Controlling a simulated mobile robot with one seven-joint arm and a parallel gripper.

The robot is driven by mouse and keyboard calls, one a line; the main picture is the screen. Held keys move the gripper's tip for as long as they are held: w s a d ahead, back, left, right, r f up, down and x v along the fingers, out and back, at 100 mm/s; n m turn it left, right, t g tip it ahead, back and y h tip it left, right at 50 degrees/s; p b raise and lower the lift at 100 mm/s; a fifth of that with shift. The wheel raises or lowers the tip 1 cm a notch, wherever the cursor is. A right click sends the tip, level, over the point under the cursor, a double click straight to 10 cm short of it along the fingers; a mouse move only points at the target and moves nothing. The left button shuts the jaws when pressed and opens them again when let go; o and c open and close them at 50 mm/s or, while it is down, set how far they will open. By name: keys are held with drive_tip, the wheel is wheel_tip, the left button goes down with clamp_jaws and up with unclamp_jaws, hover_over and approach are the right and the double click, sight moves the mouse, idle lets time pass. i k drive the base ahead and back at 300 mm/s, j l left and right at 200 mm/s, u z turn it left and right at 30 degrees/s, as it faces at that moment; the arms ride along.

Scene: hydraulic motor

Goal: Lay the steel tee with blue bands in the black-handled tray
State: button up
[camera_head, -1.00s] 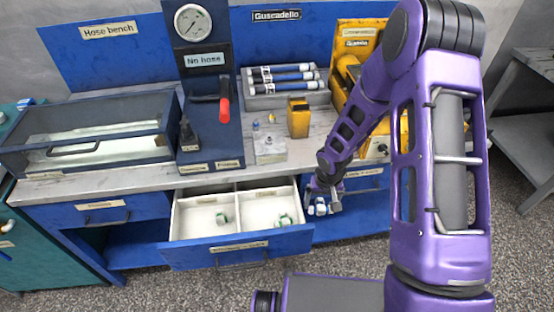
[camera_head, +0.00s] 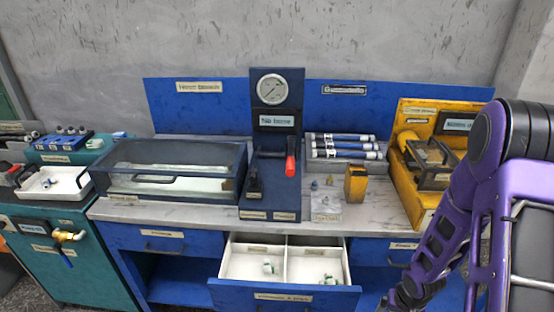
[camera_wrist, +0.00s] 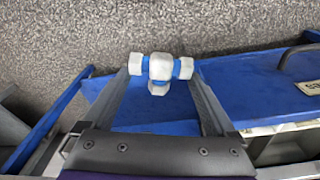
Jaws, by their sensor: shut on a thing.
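The steel tee with blue bands (camera_wrist: 160,88) shows in the wrist view, pale grey with bright blue rings. My gripper (camera_wrist: 160,70) is shut on it, with one finger at each side, and holds it up over the floor and a blue surface. In the head view my arm reaches down to the lower right edge, and the tee cannot be made out there. A white tray with black handles (camera_head: 66,190) stands on the teal bench at the far left, well away from my arm. A few small bluish pieces seem to lie in it.
An open blue drawer (camera_head: 283,297) with two white compartments juts out at the front, with a small fitting in each. A clear-walled basin (camera_head: 170,196) stands on the bench beside the gauge stand (camera_head: 272,150). A yellow machine (camera_head: 428,165) stands at the right.

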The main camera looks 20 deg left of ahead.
sight(74, 186)
drive_tip(key=k+u, duration=0.4)
drive_tip(key=u, duration=2.45)
drive_tip(key=i+u, duration=0.2)
drive_tip(key=u, duration=0.15)
drive_tip(key=i+l+u, duration=0.15)
drive_tip(key=u, duration=0.2)
drive_tip(key=i+l, duration=0.55)
drive_tip(key=i, duration=0.2)
drive_tip(key=i+l, duration=0.1)
drive_tip(key=i, duration=0.4)
drive_tip(key=i+l, duration=0.1)
drive_tip(key=i, duration=0.35)
drive_tip(key=i+z, duration=0.15)
drive_tip(key=i, duration=0.3)
drive_tip(key=i+j+z, duration=0.1)
drive_tip(key=i, duration=0.3)
drive_tip(key=z, duration=1.15)
